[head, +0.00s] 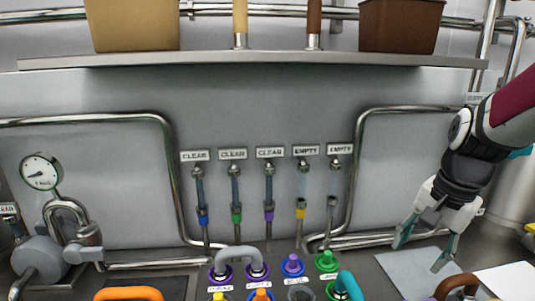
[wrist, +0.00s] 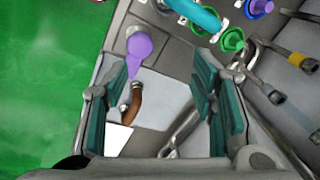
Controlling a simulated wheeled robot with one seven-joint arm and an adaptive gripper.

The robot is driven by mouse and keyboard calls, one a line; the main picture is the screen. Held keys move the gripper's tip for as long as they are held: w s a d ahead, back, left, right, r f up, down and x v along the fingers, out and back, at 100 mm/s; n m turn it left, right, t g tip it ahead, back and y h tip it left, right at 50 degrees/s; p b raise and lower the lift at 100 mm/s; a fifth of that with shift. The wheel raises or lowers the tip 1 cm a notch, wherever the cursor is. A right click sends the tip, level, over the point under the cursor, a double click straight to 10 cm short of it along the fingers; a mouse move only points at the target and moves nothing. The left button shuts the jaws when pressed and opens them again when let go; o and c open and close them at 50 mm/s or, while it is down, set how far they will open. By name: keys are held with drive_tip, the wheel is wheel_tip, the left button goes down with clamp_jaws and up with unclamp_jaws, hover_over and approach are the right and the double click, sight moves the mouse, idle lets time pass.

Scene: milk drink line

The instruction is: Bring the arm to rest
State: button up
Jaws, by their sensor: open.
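My gripper (head: 422,252) hangs at the right in the head view, below my arm, with its fingers pointing down over the steel work surface. Its teal fingers stand apart with nothing between them. In the wrist view my gripper (wrist: 165,100) shows its spread finger pads on either side of a pale sheet on the surface. A brown hose (head: 455,287) lies near the bottom right, close to the fingers in the picture; it also shows in the wrist view (wrist: 133,105) between the pads. I cannot tell the exact height of the fingers above the surface.
Coloured ports (head: 292,264) and a grey looped hose (head: 240,255) stand at the bottom centre. Orange (head: 128,294) and teal (head: 349,286) hoses lie in front. Several labelled tubes run down the back wall. A pressure gauge (head: 41,171) and pipework are at the left. Bins stand on the shelf (head: 250,58).

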drive_tip(key=s+a+r+n+t, duration=0.3)
drive_tip(key=s+a+r+n, duration=0.3)
drive_tip(key=s+a+n, duration=0.6)
drive_tip(key=shift+a+r, duration=0.2)
drive_tip(key=shift+a, duration=0.7)
